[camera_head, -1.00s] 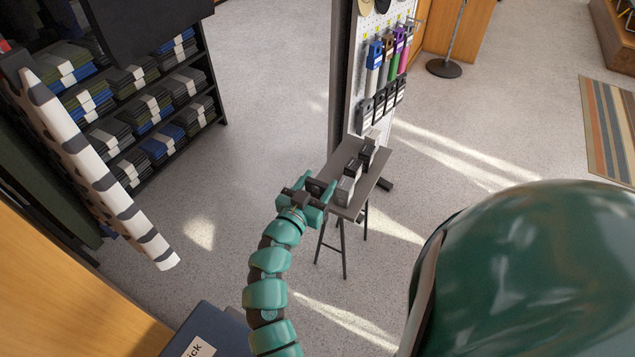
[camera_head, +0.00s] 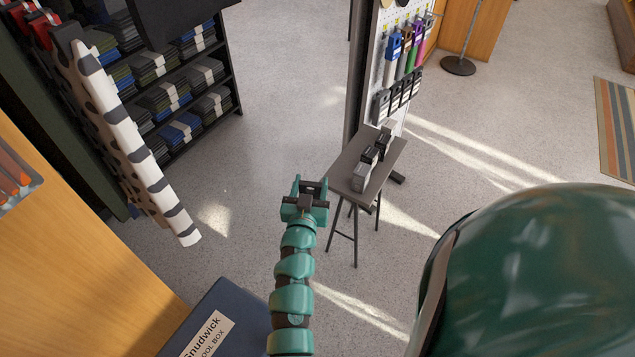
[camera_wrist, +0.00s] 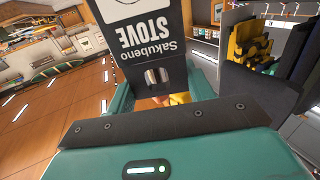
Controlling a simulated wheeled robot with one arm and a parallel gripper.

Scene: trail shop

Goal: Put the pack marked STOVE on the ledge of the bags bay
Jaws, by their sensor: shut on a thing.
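The pack is hard to make out there, a dark patch between the fingers. I cannot identify the ledge of the bags bay in either view.
A shelf of folded clothes (camera_head: 165,100) and spotted rolls (camera_head: 140,150) stand left. A dark blue tool box (camera_head: 245,310) is near. A large green shape (camera_head: 540,270) blocks the lower right.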

